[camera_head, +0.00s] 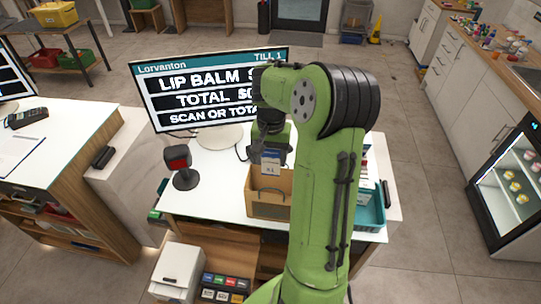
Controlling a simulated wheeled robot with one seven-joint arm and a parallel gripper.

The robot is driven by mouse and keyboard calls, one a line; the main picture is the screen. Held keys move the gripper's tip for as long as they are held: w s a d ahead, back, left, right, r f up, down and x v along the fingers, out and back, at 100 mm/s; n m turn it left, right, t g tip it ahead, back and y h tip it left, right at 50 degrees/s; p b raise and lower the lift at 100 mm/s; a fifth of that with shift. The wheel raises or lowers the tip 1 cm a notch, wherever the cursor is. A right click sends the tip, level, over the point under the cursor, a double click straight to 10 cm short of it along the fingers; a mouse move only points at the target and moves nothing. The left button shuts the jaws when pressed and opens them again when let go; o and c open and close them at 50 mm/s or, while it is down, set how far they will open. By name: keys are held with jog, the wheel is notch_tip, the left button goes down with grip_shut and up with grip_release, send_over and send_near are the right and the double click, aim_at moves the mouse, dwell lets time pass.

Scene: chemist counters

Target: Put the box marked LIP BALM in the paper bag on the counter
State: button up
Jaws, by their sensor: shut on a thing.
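My gripper (270,150) points down over the counter and is shut on a small white and blue box (271,166). The lettering on this box is too small to read. The brown paper bag (266,205) stands upright and open on the white counter (222,192), left of my green arm. The held box is over the bag's opening, and its lower end overlaps the bag's mouth in the picture. I cannot tell whether it is inside the rim. My arm hides the bag's right side.
A till screen (190,93) reading LIP BALM stands behind the bag. A scanner on a round stand (180,166) is to the left. A teal tray (373,213) with boxes is right of my arm, partly hidden. Grey floor lies to the right.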

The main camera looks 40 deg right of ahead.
aim_at(276, 169)
jog(key=s+f+b, duration=0.2)
jog(key=f+b, duration=0.1)
jog(key=shift+f, duration=0.25)
jog(key=f+b, duration=0.1)
jog(key=f, duration=0.1)
jog(key=f+b, duration=0.1)
jog(key=b, duration=0.1)
jog(key=f+b, duration=0.1)
jog(key=f, duration=0.1)
jog(key=shift+w+f+b, duration=0.3)
jog(key=shift+f, duration=0.05)
jog(key=shift+f+b, duration=0.45)
jog(key=shift+f, duration=0.2)
jog(key=o, duration=1.2)
jog(key=shift+r, duration=0.15)
